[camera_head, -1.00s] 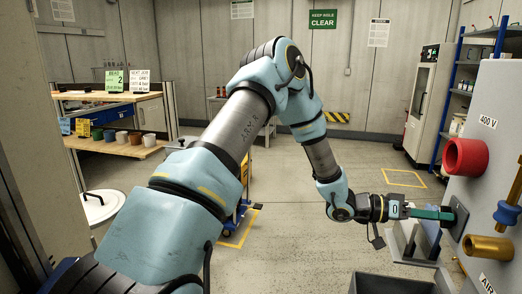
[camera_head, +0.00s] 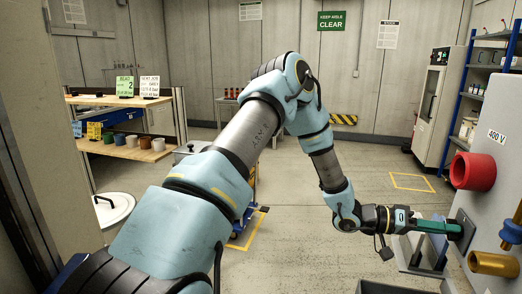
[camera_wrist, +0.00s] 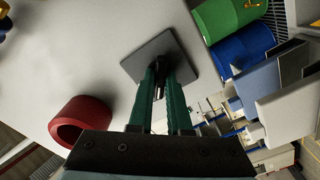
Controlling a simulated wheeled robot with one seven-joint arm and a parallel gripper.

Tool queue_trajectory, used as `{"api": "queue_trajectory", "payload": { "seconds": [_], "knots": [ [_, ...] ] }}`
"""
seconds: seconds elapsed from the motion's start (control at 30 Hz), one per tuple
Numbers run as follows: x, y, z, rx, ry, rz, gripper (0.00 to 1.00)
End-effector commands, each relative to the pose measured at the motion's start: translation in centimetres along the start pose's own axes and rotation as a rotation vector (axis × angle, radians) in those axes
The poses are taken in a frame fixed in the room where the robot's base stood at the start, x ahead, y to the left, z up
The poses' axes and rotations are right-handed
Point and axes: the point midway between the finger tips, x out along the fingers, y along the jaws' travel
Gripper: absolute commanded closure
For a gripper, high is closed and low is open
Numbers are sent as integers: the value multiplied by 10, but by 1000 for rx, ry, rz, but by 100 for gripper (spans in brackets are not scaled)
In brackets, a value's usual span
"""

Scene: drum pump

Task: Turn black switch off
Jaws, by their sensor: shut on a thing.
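The black switch shows as a dark square plate on the light grey panel, in the wrist view (camera_wrist: 160,57) and at the right of the head view (camera_head: 466,231). A small dark knob (camera_wrist: 159,90) stands out from the plate. My gripper (camera_head: 455,230), with green fingers, reaches to the plate from the left. In the wrist view my gripper (camera_wrist: 166,75) has its fingertips around the knob, shut on it. The fingers partly hide the knob, so its exact turn angle is hard to tell.
A red socket (camera_head: 473,171) under a 400 V label, a brass fitting (camera_head: 493,264) and a blue fitting (camera_head: 511,230) stick out of the panel close to my gripper. Green (camera_wrist: 225,17) and blue (camera_wrist: 240,52) drums show in the wrist view. The floor aisle behind is clear.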

Motion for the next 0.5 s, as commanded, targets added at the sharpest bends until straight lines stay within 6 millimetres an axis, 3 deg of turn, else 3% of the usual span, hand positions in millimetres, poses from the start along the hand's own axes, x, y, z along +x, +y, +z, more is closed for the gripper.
{"api": "queue_trajectory", "payload": {
  "seconds": [0.5],
  "knots": [
    [-1, 0, -2, -235, 3, -2, 100]
  ]
}}
